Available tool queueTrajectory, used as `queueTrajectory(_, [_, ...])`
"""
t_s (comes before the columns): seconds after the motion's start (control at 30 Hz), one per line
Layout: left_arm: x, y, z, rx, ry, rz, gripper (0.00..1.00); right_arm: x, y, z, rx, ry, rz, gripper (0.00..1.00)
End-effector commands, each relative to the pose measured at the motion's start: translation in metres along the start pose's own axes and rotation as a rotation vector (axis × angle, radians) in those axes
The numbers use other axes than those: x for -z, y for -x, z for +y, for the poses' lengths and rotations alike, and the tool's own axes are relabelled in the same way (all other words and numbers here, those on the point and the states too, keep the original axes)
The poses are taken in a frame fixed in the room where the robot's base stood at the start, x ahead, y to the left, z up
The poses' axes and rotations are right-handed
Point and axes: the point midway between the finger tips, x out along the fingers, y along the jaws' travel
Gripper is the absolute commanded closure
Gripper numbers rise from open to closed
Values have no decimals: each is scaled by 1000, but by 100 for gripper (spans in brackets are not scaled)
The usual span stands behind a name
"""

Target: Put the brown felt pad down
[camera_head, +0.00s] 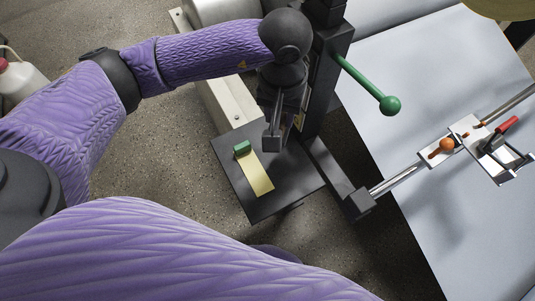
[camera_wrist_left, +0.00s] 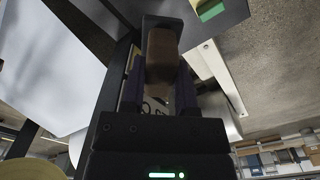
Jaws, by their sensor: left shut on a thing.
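My left gripper (camera_head: 272,138) hangs over the dark square plate (camera_head: 258,205), close to the black upright post. In the left wrist view the left gripper (camera_wrist_left: 162,82) is shut on the brown felt pad (camera_wrist_left: 162,48), which sits between its two dark fingers. The head view does not clearly show the pad, as the gripper covers it. Whether the pad touches the plate cannot be told. My right gripper is not in view.

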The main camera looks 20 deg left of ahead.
Motion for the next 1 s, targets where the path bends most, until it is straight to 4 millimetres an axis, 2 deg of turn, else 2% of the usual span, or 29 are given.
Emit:
queueTrajectory(0.03, [0,-12,0,1,0,-7,100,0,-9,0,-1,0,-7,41])
queueTrajectory(0.17, [-1,-32,0,2,0,-11,100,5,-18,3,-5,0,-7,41])
queueTrajectory(0.3, [-1,-65,0,2,1,-13,100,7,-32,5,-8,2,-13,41])
queueTrajectory(0.53, [-2,-111,0,2,0,-12,100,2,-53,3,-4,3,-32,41])
queueTrajectory(0.9, [-1,-113,0,1,0,-5,100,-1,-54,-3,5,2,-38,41])
queueTrajectory(0.93, [-1,-112,0,1,0,-5,56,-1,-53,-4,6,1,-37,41])
queueTrajectory(1.0, [-1,-112,0,1,0,-5,41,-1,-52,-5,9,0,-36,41])
